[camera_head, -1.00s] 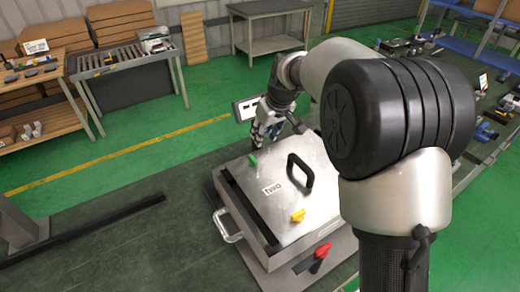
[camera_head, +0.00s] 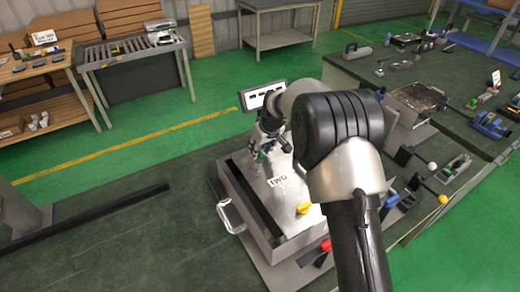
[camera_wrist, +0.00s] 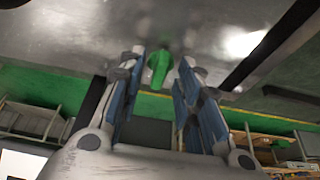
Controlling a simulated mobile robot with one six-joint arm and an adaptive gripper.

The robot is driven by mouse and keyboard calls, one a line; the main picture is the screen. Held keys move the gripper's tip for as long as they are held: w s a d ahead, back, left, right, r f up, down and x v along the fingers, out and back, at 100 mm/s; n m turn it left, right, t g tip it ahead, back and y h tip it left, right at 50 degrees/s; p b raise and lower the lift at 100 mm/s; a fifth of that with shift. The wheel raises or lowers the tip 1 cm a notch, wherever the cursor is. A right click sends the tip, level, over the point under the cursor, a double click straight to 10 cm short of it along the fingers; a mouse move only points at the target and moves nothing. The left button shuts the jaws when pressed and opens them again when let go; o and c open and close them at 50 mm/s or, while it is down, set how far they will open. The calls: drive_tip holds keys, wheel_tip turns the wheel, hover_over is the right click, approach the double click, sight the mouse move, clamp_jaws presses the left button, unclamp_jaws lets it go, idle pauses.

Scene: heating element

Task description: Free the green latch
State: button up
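The green latch (camera_wrist: 160,66) shows in the wrist view on the grey metal lid (camera_wrist: 100,25). It lies between and just beyond the tips of my gripper (camera_wrist: 158,72). The two blue-padded fingers are open, one on each side, and I see no clear contact. In the head view my gripper (camera_head: 266,148) is over the far left corner of the metal box lid (camera_head: 275,195). A bit of the green latch (camera_head: 253,154) shows beside the fingers there. A yellow latch (camera_head: 303,208) and a red latch (camera_head: 325,245) are at the near side of the box.
A side handle (camera_head: 231,215) sticks out at the box's left. A white display panel (camera_head: 260,96) stands behind the box. The table (camera_head: 130,240) left of the box is mostly clear.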

drive_tip(key=shift+c, duration=0.3)
clamp_jaws()
idle(0.3)
